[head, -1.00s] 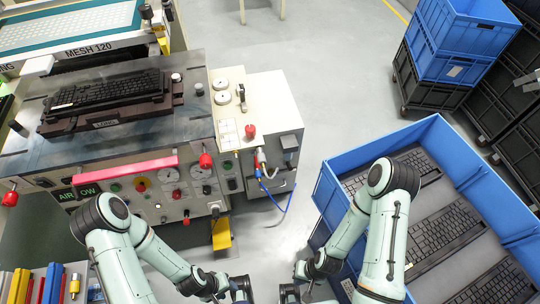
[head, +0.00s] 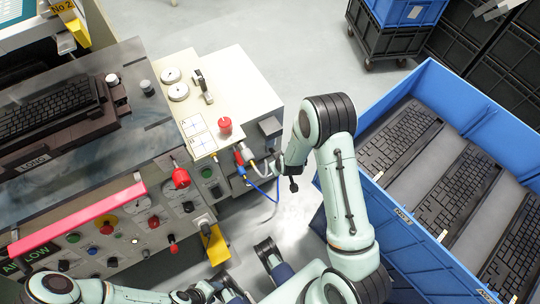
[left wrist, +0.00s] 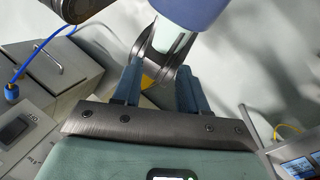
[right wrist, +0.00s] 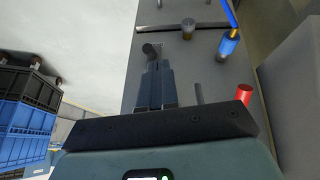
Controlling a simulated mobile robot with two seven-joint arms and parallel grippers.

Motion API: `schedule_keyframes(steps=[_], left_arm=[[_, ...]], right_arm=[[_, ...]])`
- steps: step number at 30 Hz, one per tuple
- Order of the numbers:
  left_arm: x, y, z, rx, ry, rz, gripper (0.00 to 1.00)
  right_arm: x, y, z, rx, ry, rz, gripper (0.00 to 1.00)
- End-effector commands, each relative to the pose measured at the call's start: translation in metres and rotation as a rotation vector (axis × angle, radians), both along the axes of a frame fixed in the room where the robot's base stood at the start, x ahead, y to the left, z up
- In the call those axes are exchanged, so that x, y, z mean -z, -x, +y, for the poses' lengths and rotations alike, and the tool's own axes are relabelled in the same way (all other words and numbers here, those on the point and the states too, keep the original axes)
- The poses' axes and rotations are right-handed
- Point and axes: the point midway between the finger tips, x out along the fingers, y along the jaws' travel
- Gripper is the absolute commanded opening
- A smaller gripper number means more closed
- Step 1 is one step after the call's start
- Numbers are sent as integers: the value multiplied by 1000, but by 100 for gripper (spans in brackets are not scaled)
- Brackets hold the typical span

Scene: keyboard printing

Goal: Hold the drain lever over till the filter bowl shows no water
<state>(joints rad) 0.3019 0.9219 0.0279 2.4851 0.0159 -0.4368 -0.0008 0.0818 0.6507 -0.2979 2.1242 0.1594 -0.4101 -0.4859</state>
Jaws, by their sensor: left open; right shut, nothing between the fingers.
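The cream cabinet (head: 235,85) beside the printing machine carries air fittings, with a blue hose (head: 262,190) hanging below. My right arm reaches to its near side; its fingers are hard to make out in the head view. In the right wrist view my right gripper (right wrist: 152,64) is shut and empty, its tips close to a dark knob-ended part (right wrist: 151,48) that may be the drain lever. I cannot tell whether they touch. The filter bowl and its water cannot be made out. My left gripper (head: 236,292) is open and empty, low at the bottom edge; its fingers show in the left wrist view (left wrist: 160,88).
A blue fitting (right wrist: 229,42) and a red part (right wrist: 244,92) stand close right of the right fingers. The blue bin (head: 425,245) with keyboards is right of my arm. A yellow pedal (head: 215,244) is below the machine.

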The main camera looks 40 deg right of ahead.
Motion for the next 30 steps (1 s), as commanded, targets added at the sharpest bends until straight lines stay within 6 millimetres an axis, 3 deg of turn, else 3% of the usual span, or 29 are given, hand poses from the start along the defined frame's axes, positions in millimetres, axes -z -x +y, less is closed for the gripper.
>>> schedule_keyframes(steps=[1,6,17,23,30], left_arm=[[9,-1,0,-1,-1,-3,43],[14,-3,0,-1,-2,-8,43],[13,-3,0,-2,-2,-9,43],[21,-10,4,-11,-11,-28,43],[37,-29,12,-32,-35,-79,43]], right_arm=[[-1,-11,-7,-6,23,-25,0],[-9,-25,-20,-17,63,-60,0],[-10,-26,-20,-18,66,-62,0],[9,-36,-24,-18,64,-59,0],[48,-58,-33,-18,64,-59,0]])
